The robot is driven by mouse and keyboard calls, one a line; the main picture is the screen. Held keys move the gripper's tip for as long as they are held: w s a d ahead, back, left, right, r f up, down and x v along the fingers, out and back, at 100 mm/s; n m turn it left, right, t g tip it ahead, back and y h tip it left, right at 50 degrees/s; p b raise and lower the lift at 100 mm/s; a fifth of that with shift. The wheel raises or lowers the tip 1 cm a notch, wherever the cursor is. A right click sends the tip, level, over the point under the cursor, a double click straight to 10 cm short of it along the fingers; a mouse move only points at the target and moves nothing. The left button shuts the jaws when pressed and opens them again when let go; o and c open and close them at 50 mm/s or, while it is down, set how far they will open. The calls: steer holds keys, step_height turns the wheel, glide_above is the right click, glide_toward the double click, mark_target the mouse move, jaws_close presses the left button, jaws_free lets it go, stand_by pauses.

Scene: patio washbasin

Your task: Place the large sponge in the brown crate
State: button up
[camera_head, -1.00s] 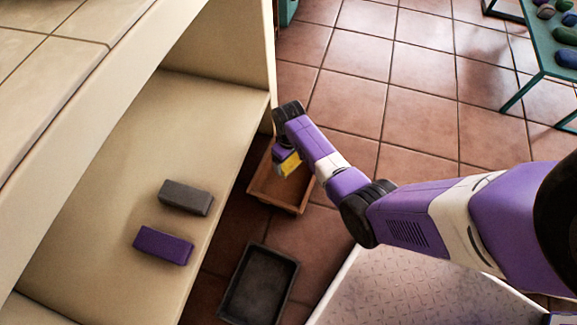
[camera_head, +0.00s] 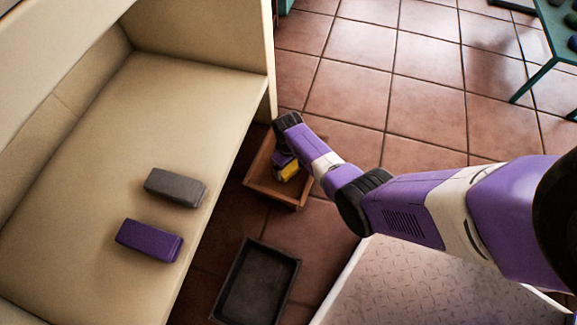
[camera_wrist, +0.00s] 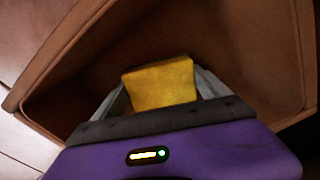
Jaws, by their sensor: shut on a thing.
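A yellow sponge (camera_wrist: 160,84) is between the two fingers of my gripper (camera_wrist: 163,97), which is shut on it. The brown crate (camera_wrist: 25,78) surrounds the sponge in the wrist view, with its walls on several sides. In the head view the sponge (camera_head: 288,172) shows beneath my wrist, within the outline of the brown crate (camera_head: 275,196) on the floor. Whether the sponge touches the crate's bottom I cannot tell. My wrist hides part of the crate in the head view.
A grey block (camera_head: 175,188) and a purple block (camera_head: 149,240) lie on the beige shelf (camera_head: 90,160) at left. A dark tray (camera_head: 257,285) stands on the tiled floor in front of the crate. A green table (camera_head: 560,40) is at far right.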

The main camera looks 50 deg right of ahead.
steer(key=shift+f, duration=0.2)
steer(key=o, duration=1)
steer(key=shift+r, duration=0.1)
steer(key=shift+o, duration=0.2)
